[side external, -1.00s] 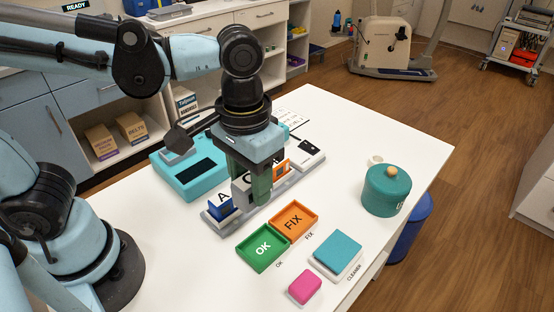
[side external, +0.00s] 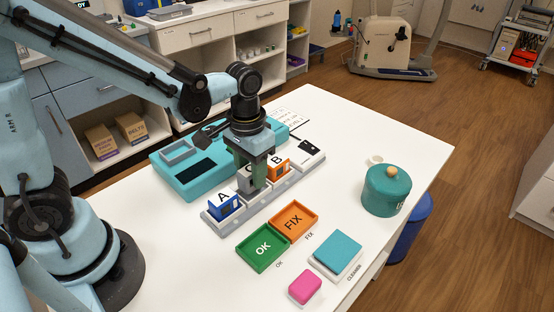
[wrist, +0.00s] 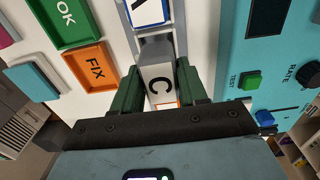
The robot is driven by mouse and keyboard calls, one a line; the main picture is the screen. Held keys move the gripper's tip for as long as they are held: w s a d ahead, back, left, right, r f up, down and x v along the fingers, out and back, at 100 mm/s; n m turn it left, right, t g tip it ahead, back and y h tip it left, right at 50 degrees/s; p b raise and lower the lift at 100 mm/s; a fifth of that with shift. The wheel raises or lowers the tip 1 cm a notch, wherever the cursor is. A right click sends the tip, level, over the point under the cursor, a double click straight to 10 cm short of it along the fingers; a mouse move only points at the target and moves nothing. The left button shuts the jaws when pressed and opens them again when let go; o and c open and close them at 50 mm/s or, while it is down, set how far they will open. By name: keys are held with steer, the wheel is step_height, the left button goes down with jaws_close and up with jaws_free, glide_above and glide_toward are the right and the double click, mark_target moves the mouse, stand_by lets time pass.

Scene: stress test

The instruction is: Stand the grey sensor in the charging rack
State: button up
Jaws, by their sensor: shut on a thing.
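The grey sensor (wrist: 158,82), with a white face marked C, is between the green fingers of my gripper (wrist: 160,95) in the wrist view. My gripper (side external: 252,178) is shut on it. In the side view the sensor (side external: 243,181) is largely hidden by the fingers. It is upright at the middle place of the long grey charging rack (side external: 262,205), between the blue sensor A (side external: 223,205) and the orange sensor B (side external: 279,167). I cannot tell whether its bottom rests fully in the slot.
A teal tester (side external: 185,178) stands behind the rack. In front are a green OK tray (side external: 262,248), an orange FIX tray (side external: 293,221), a teal cleaner pad (side external: 338,250) and a pink block (side external: 305,287). A green lidded pot (side external: 386,192) stands right. The table between rack and pot is clear.

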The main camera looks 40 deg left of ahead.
mark_target(245, 168)
steer(key=shift+f, duration=1)
steer(key=shift+f, duration=0.1)
steer(key=o, duration=1.1)
step_height(245, 168, up, 12)
steer(key=shift+s+a+t, duration=0.35)
steer(key=shift+a+t, duration=0.05)
steer(key=shift+s+a+f+t, duration=0.2)
steer(key=shift+s+a+t, duration=0.25)
steer(key=shift+a+t, duration=0.45)
steer(key=shift+s+a+f+t, duration=0.2)
steer(key=shift+s+a+t, duration=0.3)
steer(key=shift+t, duration=0.75)
steer(key=shift+s+a+f+t, duration=0.2)
steer(key=shift+s+a+t, duration=0.25)
steer(key=shift+a+t, duration=0.45)
